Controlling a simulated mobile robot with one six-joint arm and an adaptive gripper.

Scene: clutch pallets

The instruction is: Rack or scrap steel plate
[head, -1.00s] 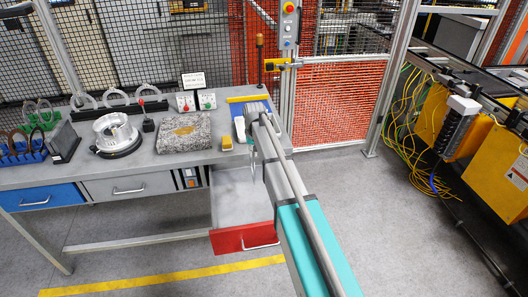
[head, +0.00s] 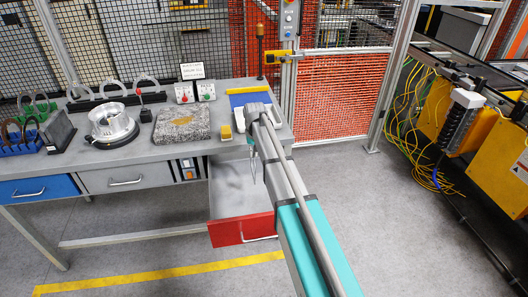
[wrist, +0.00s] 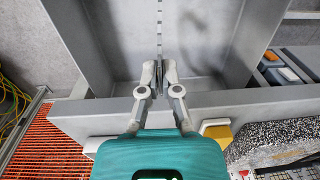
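My gripper (wrist: 159,80) is shut on a thin steel plate (wrist: 160,25), which shows edge-on as a narrow dashed line between and beyond the fingertips in the wrist view. It is over the open drawer with the red front (head: 241,230); the drawer floor shows a curved shadow and no plates in the visible part. In the head view my arm hides most of the gripper and plate. On the bench, a dark rack (head: 104,103) holds several upright grey rings. A green rack (head: 37,112) and a blue rack (head: 22,147) at the left also hold rings.
A button box (head: 195,93) stands behind. Mesh fencing (head: 335,105) closes the back. The floor before the bench is clear.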

